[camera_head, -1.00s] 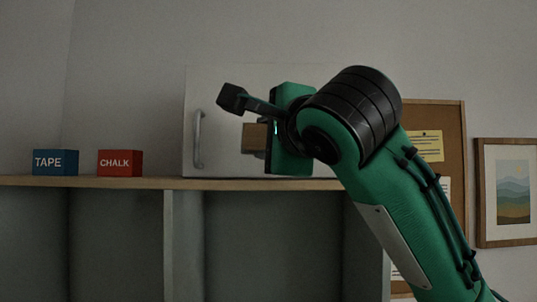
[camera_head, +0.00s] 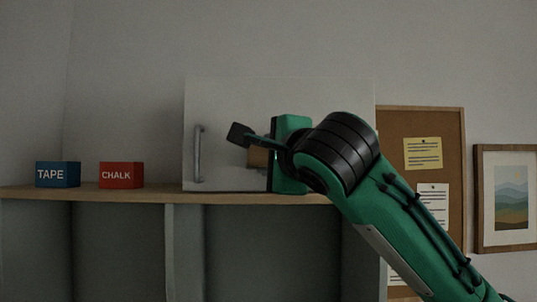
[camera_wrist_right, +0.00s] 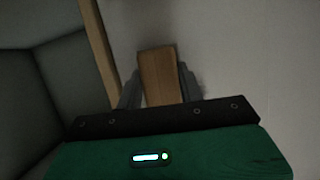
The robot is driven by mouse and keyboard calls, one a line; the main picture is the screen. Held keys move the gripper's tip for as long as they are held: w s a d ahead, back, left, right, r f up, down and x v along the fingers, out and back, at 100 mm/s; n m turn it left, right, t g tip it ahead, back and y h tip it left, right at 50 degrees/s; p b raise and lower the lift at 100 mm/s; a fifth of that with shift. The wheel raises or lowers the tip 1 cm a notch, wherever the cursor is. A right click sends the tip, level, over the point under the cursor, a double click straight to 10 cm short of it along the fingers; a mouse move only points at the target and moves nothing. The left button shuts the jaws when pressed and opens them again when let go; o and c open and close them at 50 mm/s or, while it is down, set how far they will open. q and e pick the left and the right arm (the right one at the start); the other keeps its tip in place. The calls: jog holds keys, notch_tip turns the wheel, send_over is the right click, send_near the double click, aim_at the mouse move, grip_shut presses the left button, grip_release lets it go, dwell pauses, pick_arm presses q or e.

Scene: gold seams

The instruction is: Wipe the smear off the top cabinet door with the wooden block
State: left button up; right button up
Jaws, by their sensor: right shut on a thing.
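The white cabinet door (camera_head: 225,105) stands above the wooden shelf, with a grey vertical handle (camera_head: 198,153) near its left edge. My right gripper (camera_head: 262,158) is in front of the door's lower middle, shut on the wooden block (camera_head: 257,158). In the right wrist view, the block (camera_wrist_right: 158,75) sits between the two fingers, close to the pale door surface (camera_wrist_right: 250,60); I cannot tell whether it touches. My gripper and arm hide part of the door. My left gripper is not in view.
A blue TAPE box (camera_head: 57,175) and a red CHALK box (camera_head: 121,175) stand on the shelf (camera_head: 90,192) left of the door. A cork board (camera_head: 390,130) and a framed picture (camera_head: 511,195) hang on the right. The space above the door is clear.

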dwell(0.3)
jog(key=shift+w, duration=0.4)
jog(key=shift+w, duration=0.35)
